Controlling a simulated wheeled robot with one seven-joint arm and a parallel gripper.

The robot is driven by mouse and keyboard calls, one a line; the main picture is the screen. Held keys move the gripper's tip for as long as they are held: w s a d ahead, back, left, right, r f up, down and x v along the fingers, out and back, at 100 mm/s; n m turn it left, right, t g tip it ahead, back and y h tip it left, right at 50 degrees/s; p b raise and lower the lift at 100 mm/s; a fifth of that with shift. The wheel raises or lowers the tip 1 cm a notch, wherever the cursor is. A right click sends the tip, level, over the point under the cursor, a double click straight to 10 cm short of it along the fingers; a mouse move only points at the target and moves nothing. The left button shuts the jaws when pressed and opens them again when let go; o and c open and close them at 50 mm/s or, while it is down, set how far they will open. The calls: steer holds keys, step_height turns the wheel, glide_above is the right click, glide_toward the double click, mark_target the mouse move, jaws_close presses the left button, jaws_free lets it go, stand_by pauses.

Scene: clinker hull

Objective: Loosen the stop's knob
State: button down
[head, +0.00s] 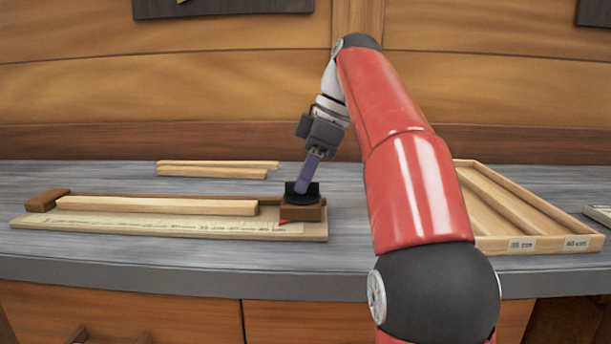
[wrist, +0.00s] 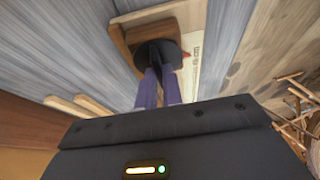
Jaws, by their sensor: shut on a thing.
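The stop (head: 312,213) is a brown wooden block at the right end of a pale measuring board (head: 180,227). A red pointer (head: 284,221) sits at its lower left edge. The stop's knob (head: 293,198) is black and sits on top of the block. My gripper (head: 300,187) reaches down from above with purple fingers and is shut on the knob. In the wrist view both fingers meet the round black knob (wrist: 168,56) on the brown stop (wrist: 122,40). The fingertips are partly hidden against the dark knob.
A wooden strip (head: 150,205) lies along the board against a brown end block (head: 46,201). More strips (head: 215,172) lie behind. A divided wooden tray (head: 545,246) with labels stands at the right, beside my arm. The bench front at left is clear.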

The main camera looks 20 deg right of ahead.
steer(key=shift+n, duration=0.6)
steer(key=c, duration=1.5)
jaws_free()
steer(key=shift+c, duration=0.2)
